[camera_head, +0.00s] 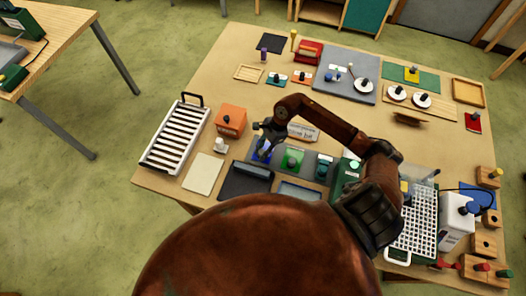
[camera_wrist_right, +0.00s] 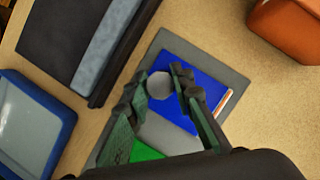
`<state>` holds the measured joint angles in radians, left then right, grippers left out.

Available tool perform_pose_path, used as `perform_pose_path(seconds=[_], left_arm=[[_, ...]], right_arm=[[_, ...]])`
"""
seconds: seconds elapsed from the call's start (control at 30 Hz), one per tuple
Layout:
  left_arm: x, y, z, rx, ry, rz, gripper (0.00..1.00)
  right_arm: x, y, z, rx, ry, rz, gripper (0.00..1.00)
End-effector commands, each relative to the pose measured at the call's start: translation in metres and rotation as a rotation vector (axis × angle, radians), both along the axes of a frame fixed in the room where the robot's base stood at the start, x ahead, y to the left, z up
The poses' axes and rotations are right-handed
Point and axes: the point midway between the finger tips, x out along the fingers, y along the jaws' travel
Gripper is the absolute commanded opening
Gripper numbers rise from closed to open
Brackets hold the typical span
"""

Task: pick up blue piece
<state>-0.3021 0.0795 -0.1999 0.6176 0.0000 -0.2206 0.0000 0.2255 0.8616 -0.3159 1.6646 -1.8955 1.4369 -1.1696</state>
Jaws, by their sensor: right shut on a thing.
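The blue piece (camera_head: 260,157) is a flat blue plate with a pale round knob, in a grey tray (camera_wrist_right: 241,86) near the table's middle left. In the wrist view the blue piece (camera_wrist_right: 193,68) shows clearly with its knob. My right gripper (camera_head: 267,145) is above it. In the wrist view the right gripper (camera_wrist_right: 160,84) has its fingers on either side of the knob, shut on it. I cannot tell whether the plate is clear of the tray. A green piece (camera_head: 292,160) lies to the right in the head view. My left gripper is not in view.
An orange box (camera_head: 230,121) stands left of the gripper, with a white slatted rack (camera_head: 174,138) beyond it. Dark trays (camera_head: 243,181) lie on the near side. A small sign (camera_head: 303,132) stands behind my forearm. Bare table shows behind the orange box.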

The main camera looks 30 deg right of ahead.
Motion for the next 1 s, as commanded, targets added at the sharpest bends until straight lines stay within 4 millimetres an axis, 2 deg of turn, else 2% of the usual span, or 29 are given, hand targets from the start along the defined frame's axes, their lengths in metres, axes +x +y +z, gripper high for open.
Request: perform_pose_path(seconds=[0.27, 0.37, 0.47, 0.7, 0.8, 1.0], left_arm=[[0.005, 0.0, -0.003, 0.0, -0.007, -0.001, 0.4], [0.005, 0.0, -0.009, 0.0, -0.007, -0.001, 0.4], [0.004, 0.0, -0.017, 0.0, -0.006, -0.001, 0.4], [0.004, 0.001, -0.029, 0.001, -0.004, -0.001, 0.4], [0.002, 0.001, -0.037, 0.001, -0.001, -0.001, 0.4], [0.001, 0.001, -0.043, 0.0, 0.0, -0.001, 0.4]], right_arm=[[0.001, -0.001, 0.006, -0.002, -0.003, 0.0, 0.0], [0.001, -0.001, 0.015, -0.003, -0.004, 0.002, 0.0], [-0.002, -0.003, 0.033, -0.006, -0.003, 0.002, 0.0], [-0.052, -0.015, 0.091, -0.008, -0.002, 0.004, 0.0], [-0.082, -0.023, 0.1, -0.008, 0.004, 0.002, 0.0], [-0.116, -0.03, 0.118, -0.004, 0.004, 0.001, 0.0]])
